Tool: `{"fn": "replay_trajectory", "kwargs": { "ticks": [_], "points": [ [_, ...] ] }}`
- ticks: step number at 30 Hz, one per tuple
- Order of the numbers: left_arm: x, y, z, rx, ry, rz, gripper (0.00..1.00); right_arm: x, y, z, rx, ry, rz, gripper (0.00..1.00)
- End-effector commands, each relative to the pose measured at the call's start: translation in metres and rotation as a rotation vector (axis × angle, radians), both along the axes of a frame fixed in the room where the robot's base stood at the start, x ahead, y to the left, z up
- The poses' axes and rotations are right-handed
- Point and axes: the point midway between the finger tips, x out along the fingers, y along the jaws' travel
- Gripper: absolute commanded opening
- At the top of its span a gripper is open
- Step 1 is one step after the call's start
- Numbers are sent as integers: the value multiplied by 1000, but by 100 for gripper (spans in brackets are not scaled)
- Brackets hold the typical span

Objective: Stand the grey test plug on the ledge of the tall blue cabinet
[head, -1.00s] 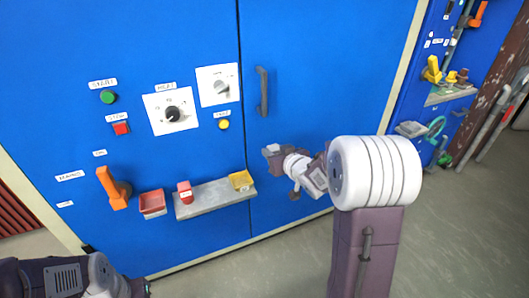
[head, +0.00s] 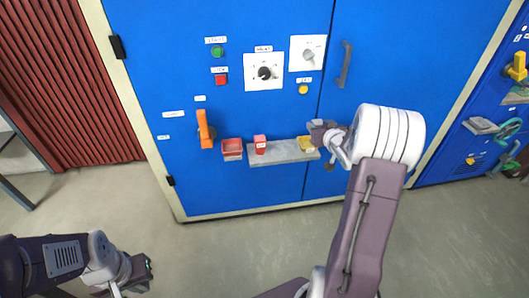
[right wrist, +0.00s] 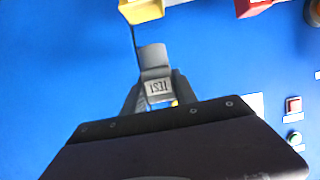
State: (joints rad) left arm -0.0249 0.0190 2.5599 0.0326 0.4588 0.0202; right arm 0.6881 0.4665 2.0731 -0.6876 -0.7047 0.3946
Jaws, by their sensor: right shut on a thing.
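My right gripper (head: 318,131) is in front of the tall blue cabinet (head: 228,120), close by the right end of its grey ledge (head: 283,152). In the right wrist view it is shut on the grey test plug (right wrist: 154,62), which bears a "TEST" label and shows upside down. The plug appears apart from the ledge. In the head view I cannot make out the plug clearly beside the gripper. My left gripper (head: 146,272) is low at the lower left, well away from the cabinet; its jaws are too unclear to judge.
A red block (head: 260,145) stands on the ledge and a yellow holder (head: 306,144) sits at its right end. A red bin (head: 232,148) and an orange lever (head: 205,130) are to the left. A dark door handle (head: 344,65) is above right. The ledge's middle is bare.

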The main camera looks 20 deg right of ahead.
Motion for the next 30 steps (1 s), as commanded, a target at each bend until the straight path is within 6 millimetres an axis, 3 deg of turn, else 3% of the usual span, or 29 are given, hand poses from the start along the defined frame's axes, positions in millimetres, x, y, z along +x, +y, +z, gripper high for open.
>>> {"fn": "replay_trajectory", "kwargs": {
  "ticks": [5, 12, 16, 24, 30],
  "points": [
    [0, 0, -12, 0, 0, 0, 0, 12, 9, -14, 1, -1, 3, 0],
    [0, 0, -46, 0, 0, 0, 0, 66, 49, -55, 1, -1, 5, 0],
    [0, 0, -54, 0, 0, 0, 0, 86, 63, -68, 0, -1, 3, 0],
    [0, 0, -57, 0, 0, 0, 0, 95, 69, -73, 0, -1, 0, 0],
    [0, 0, -78, 0, 0, 0, 0, 94, 69, -110, 0, 1, -1, 0]
  ]
}}
